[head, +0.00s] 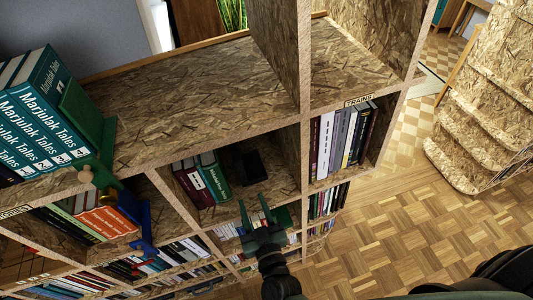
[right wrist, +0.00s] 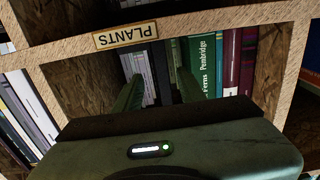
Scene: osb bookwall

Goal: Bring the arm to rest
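My right gripper (head: 261,216) is in front of the bookshelf in the head view, with its two green fingers apart and nothing between them. In the right wrist view its fingers (right wrist: 160,85) point at a compartment labelled PLANTS (right wrist: 125,35), which holds upright books, among them a green one (right wrist: 205,65) reading Ferns and Pembridge. My left gripper is not in view.
The OSB bookwall (head: 190,95) fills the left and middle, its top board mostly bare. Teal Marjulak Tales books (head: 45,110) stand at the left beside a green bookend (head: 90,120). A dark block (head: 248,163) sits in a compartment. Parquet floor (head: 390,220) is open at right.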

